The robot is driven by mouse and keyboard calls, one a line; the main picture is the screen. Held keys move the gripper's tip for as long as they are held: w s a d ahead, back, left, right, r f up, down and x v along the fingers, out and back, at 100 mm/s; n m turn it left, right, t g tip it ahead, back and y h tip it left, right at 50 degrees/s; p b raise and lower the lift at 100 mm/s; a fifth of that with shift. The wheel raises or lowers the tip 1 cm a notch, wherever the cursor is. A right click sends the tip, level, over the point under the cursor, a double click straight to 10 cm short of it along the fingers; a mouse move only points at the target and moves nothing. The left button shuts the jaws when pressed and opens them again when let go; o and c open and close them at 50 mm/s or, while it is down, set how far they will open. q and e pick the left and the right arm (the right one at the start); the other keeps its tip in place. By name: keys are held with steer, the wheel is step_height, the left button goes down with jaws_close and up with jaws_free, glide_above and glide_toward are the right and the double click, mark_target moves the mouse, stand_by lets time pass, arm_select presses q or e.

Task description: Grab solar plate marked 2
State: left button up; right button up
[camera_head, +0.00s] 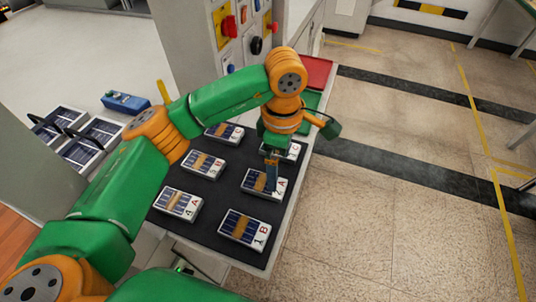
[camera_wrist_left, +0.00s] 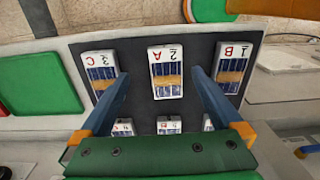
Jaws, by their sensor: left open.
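The solar plate marked 2 (camera_head: 256,180), a white block with dark blue cells, a tan band and the label "2 A", lies flat on the black mat (camera_head: 211,218). My left gripper (camera_head: 271,183) points down over it and hides part of it in the head view. In the left wrist view the plate (camera_wrist_left: 166,82) shows ahead, between the two spread blue fingers of the left gripper (camera_wrist_left: 158,74). The fingers are open with nothing held; whether they touch the plate cannot be told. My right gripper is not in view.
Plate 1 B (camera_head: 244,229) and plate 3 C (camera_head: 293,151) lie on either side in the same row. Plate 4 A (camera_head: 178,204) and others form a second row. Red (camera_head: 317,72) and green trays sit at the far end. A blue device (camera_head: 126,102) lies left.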

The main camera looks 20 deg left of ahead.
mark_target(264, 185)
arm_select(q)
steer(key=shift+w+a+f, duration=0.1)
steer(key=shift+w+f, duration=0.15)
steer(key=s+f+p, duration=0.1)
steer(key=p, duration=0.1)
steer(key=s+f+p, duration=0.1)
steer(key=f+p, duration=0.1)
steer(key=shift+s+f, duration=0.1)
step_height(264, 185, down, 3)
steer(key=shift+r, duration=0.2)
steer(key=shift+w+f, duration=0.25)
steer(key=shift+w, duration=0.2)
steer(key=shift+s+r, duration=0.15)
steer(key=c, duration=1.4)
jaws_close()
